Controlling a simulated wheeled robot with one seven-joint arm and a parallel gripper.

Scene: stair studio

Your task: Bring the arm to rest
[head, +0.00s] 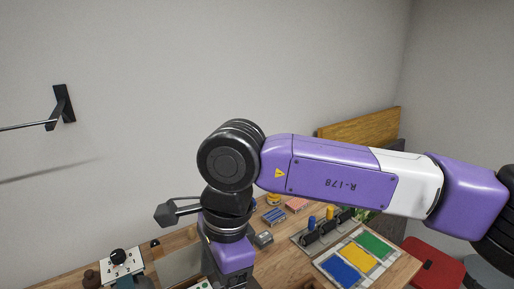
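My arm crosses the picture from the right edge, with a purple and white link reaching left to a large black joint in the middle. From there it bends down over the wooden table (391,278) to a black and purple wrist at the bottom edge. The fingers of my gripper are not in the picture; the end of the arm runs out of the frame at the bottom. What lies under the wrist is hidden.
A tray (326,264) with blue, yellow and green fields lies right of the wrist. Blue and yellow pegs stand behind it. A white dial panel (121,262) stands at left. A red seat (433,268) is at right. A black wall bracket (63,104) juts out at upper left.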

